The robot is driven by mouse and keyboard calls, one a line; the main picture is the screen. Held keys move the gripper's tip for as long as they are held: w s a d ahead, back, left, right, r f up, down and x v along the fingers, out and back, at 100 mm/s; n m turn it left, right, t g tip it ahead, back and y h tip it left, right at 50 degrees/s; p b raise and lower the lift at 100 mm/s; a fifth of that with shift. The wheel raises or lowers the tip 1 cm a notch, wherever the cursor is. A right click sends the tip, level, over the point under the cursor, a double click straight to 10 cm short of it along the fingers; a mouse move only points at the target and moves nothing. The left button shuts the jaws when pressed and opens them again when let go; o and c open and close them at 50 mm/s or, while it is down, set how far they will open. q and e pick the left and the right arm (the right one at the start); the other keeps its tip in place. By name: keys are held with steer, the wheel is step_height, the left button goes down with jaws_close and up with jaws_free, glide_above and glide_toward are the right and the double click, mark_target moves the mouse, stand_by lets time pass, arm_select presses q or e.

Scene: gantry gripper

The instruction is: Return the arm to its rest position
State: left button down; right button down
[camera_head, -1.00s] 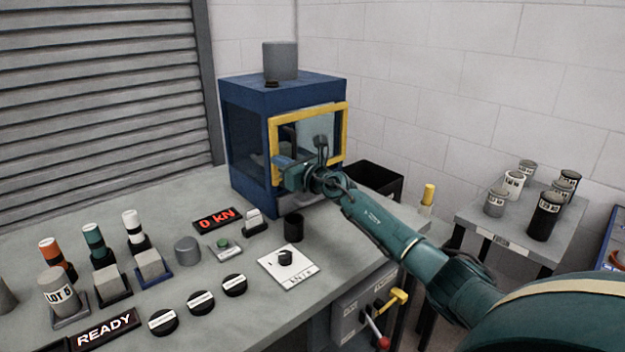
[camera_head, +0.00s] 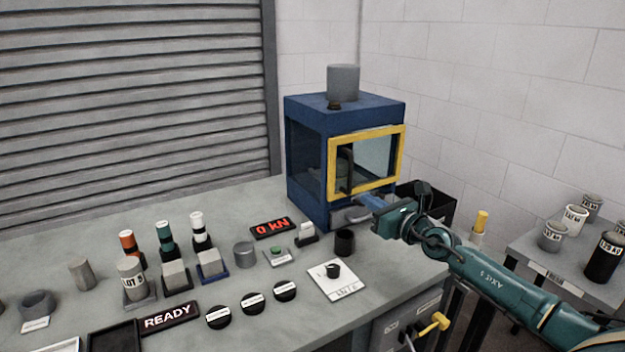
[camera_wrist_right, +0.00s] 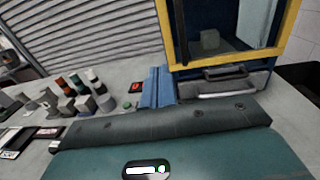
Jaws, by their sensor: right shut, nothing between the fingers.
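My right arm (camera_head: 500,285) comes in from the lower right. Its right gripper (camera_head: 362,199) is shut and empty, just in front of the lower edge of the blue cabinet (camera_head: 305,165) with the yellow-framed door (camera_head: 333,172). I cannot tell whether the fingers touch the cabinet. My left gripper is not in view.
The bench holds a red "0 kN" display (camera_head: 272,228), a dark cup (camera_head: 345,242), a white dial plate (camera_head: 345,288), several black discs and a READY sign (camera_head: 168,318). A black bin (camera_head: 440,205) stands right of the cabinet. A side table (camera_head: 540,250) holds several labelled cylinders.

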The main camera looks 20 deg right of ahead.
steer(key=s+a+f+m+p, duration=0.1)
steer(key=s+a+f+m, duration=0.3)
steer(key=a+f+m, duration=0.1)
steer(key=s+a+f+m+g+p, duration=0.1)
steer(key=s+a+f+m, duration=0.3)
steer(key=m, duration=0.3)
steer(key=s+a+f+m+g, duration=0.1)
steer(key=s+a+f+m, duration=0.3)
steer(key=a+f+m, duration=0.1)
steer(key=shift+s+a+f+m+p, duration=0.25)
steer(key=shift+a+f+m+p, duration=0.2)
steer(key=shift+a, duration=0.25)
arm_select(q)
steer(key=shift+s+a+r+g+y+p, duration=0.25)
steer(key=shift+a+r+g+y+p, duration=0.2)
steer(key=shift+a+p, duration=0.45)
arm_select(e)
steer(key=s+a+f+m+g, duration=0.2)
steer(key=s+a+f+m, duration=0.1)
steer(key=s+a+m, duration=0.3)
steer(key=s+a+f+m+g, duration=0.3)
steer(key=s+a+m, duration=0.3)
steer(key=s+m, duration=0.5)
steer(key=shift+s+f+y, duration=0.3)
steer(key=shift+s, duration=0.05)
